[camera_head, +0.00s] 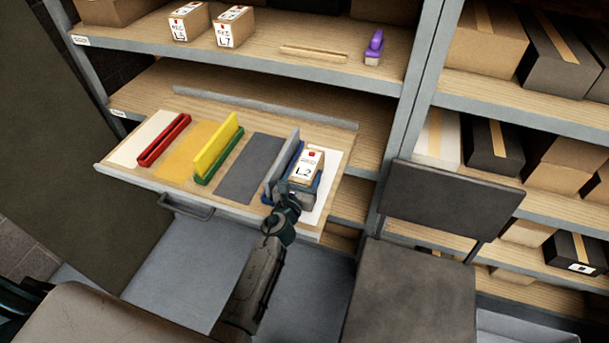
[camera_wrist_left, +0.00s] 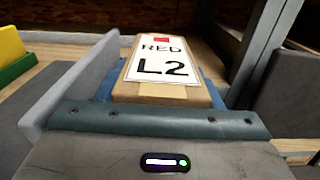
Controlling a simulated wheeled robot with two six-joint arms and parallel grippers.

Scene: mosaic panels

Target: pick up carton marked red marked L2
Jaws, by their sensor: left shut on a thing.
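The carton marked red L2 (camera_head: 307,168) is a small brown box with a white label and a red square. It sits at the right end of the pulled-out shelf board (camera_head: 225,208), beside a grey divider. My left gripper (camera_head: 292,193) is at the carton and shut on it. In the left wrist view the carton (camera_wrist_left: 165,75) fills the middle, its label facing up, with blue finger parts showing along its sides. Whether its underside touches the board is hidden. My right gripper is not in view.
Red (camera_head: 164,140), yellow (camera_head: 218,145) and green (camera_head: 219,162) bars stand on the board to the left. Cartons L5 (camera_head: 188,22) and L7 (camera_head: 233,27) and a purple object (camera_head: 374,46) are on the shelf above. A chair (camera_head: 415,290) stands at the right.

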